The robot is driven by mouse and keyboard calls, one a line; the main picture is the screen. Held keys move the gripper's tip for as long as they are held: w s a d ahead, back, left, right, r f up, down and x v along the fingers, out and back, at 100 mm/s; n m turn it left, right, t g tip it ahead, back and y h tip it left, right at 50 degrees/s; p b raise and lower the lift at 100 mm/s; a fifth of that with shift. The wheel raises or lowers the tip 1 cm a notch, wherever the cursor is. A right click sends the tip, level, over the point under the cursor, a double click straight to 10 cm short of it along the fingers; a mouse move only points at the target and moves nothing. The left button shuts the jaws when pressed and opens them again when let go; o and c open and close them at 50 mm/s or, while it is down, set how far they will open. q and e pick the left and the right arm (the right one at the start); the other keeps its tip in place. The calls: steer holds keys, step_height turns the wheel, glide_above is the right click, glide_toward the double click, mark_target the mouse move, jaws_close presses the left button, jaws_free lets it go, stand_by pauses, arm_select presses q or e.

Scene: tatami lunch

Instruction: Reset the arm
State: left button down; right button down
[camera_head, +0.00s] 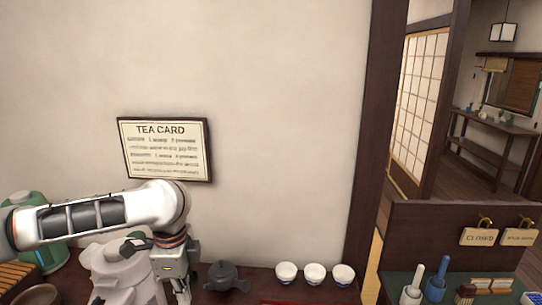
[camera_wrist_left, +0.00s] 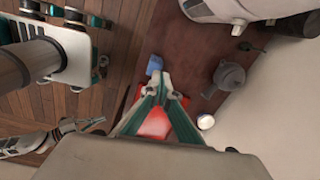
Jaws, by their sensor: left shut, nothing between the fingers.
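My left arm comes in from the left in the head view and bends down at the wrist. Its gripper (camera_head: 183,292) hangs at the bottom edge, just left of the dark teapot (camera_head: 227,276), and its fingertips are cut off there. In the left wrist view the left gripper (camera_wrist_left: 164,78) has its fingers together with nothing held. A red surface (camera_wrist_left: 156,123) shows between the finger links, below the gripper. My right gripper (camera_wrist_left: 92,124) appears small at the lower left of the wrist view; its opening is too small to judge.
Several white cups (camera_head: 314,274) stand right of the teapot on the dark counter. A white appliance (camera_head: 115,268) and a green kettle-like thing (camera_head: 45,232) stand behind the arm. A tea card (camera_head: 164,148) hangs on the wall. A blue object (camera_wrist_left: 154,64) lies near the left fingertips in the wrist view.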

arm_select(q)
steer(key=s+d+f+n+t+h, duration=0.2)
steer(key=d+f+h, duration=0.4)
steer(key=d, duration=0.5)
steer(key=s+d+f+n+t+h, duration=0.2)
steer(key=d+f+n+h, duration=0.1)
steer(key=d+f, duration=0.65)
steer(key=s+a+f+n+t+y, duration=0.3)
steer(key=s+a+f, duration=0.4)
steer(key=a, duration=0.4)
steer(key=s+a+f+n+t+y, duration=0.2)
steer(key=s+a+f+n, duration=0.3)
steer(key=s+a+f, duration=0.3)
steer(key=a+y, duration=0.1)
steer(key=a, duration=0.2)
steer(key=shift+a+f+t+y, duration=0.25)
steer(key=shift+f+t+y, duration=0.05)
steer(key=shift+t+y, duration=0.1)
steer(key=shift+w, duration=0.1)
